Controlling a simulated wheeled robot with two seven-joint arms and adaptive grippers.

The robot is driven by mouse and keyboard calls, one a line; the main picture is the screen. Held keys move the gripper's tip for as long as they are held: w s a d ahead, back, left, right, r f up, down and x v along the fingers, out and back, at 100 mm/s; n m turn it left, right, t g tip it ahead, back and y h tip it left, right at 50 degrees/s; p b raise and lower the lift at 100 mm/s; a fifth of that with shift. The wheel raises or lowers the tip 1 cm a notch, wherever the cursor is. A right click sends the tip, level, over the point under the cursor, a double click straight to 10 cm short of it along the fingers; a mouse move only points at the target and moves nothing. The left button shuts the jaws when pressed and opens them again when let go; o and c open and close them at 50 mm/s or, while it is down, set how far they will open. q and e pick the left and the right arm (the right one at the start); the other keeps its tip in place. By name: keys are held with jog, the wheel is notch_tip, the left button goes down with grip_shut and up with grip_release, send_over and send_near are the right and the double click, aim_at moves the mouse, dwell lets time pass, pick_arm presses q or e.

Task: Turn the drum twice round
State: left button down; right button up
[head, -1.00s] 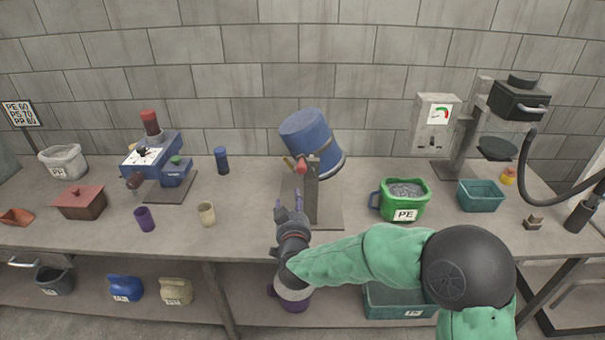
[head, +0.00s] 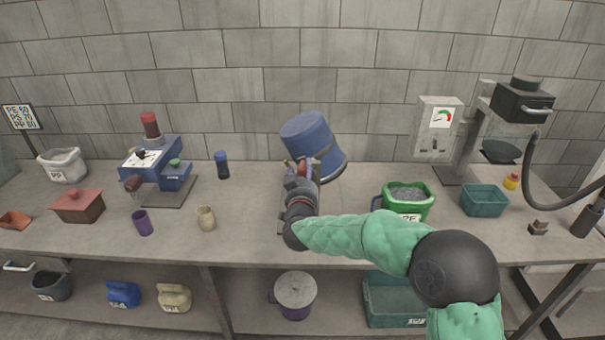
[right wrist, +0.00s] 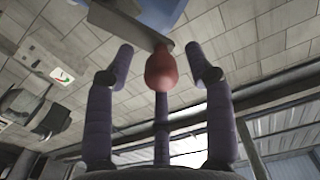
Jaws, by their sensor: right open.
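The blue drum (head: 312,138) sits tilted on its stand at the middle back of the bench. Its red crank knob (head: 303,169) shows just past my right gripper (head: 300,168) in the head view. In the right wrist view the red knob (right wrist: 161,70) lies between the spread fingers of my right gripper (right wrist: 161,62), with a gap on either side. The gripper is open around the knob and not closed on it. My wrist hides most of the stand. My left gripper is not in view.
A green bucket (head: 428,207) of granules stands right of the drum, partly behind my right arm. A teal bin (head: 484,199) is farther right. A beige cup (head: 206,218), a purple cup (head: 143,222) and a dark blue jar (head: 222,165) stand to the left.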

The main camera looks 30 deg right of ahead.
jog(key=shift+w+d, duration=0.4)
jog(key=shift+w, duration=0.1)
grip_shut()
dwell(0.8)
